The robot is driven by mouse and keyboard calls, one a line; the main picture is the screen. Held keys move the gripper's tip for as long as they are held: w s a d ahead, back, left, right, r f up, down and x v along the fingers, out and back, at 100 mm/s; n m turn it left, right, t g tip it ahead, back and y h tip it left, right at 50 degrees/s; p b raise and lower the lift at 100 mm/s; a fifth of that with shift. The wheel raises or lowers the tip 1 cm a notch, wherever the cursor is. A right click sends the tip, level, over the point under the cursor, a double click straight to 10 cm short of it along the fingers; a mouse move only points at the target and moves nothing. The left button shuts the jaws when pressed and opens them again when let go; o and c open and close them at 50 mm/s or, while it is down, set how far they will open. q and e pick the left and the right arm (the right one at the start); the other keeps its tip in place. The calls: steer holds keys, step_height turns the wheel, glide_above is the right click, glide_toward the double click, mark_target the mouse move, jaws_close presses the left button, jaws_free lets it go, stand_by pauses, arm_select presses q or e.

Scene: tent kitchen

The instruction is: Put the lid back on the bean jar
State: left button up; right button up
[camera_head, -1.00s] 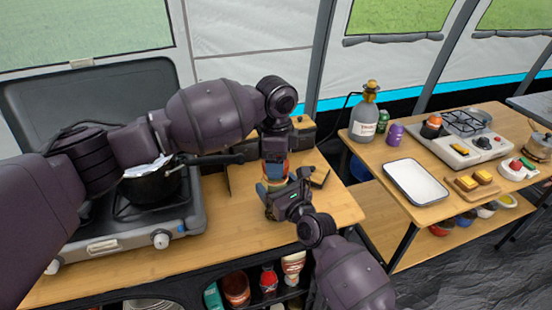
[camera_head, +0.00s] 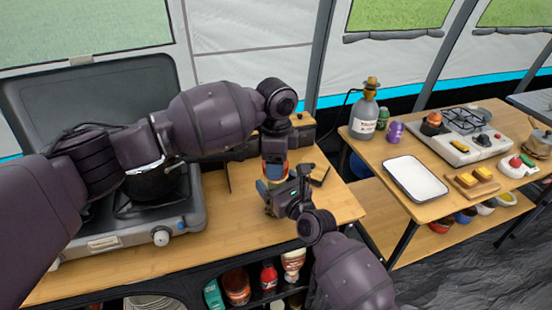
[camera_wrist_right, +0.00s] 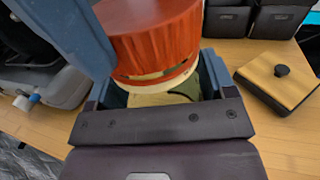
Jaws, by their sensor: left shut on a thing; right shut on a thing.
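The bean jar (camera_head: 272,184) stands upright on the left table, mostly hidden between my two grippers. My left gripper (camera_head: 275,163) points straight down over it, shut; what it grips at the jar's top, seemingly the lid, is mostly hidden. My right gripper (camera_head: 279,188) reaches in from the lower right and is shut at the jar's side. In the right wrist view, a red round piece (camera_wrist_right: 155,40) with a pale lower band shows between my right gripper's blue fingers (camera_wrist_right: 155,85). Green and pale surfaces show below it. I cannot tell whether lid and jar touch.
A wooden square with a dark knob (camera_wrist_right: 280,78) lies right of the jar. Dark boxes (camera_head: 302,130) stand behind. A stove (camera_head: 190,215) with a dark pot (camera_head: 150,186) is at left. The right table holds a white tray (camera_head: 415,180), a bottle (camera_head: 366,115) and a burner (camera_head: 460,140).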

arm_select(q)
steer(key=m, duration=2.6)
steer(key=o, duration=0.9)
steer(key=shift+a+r, duration=0.1)
steer(key=shift+r, duration=2.15)
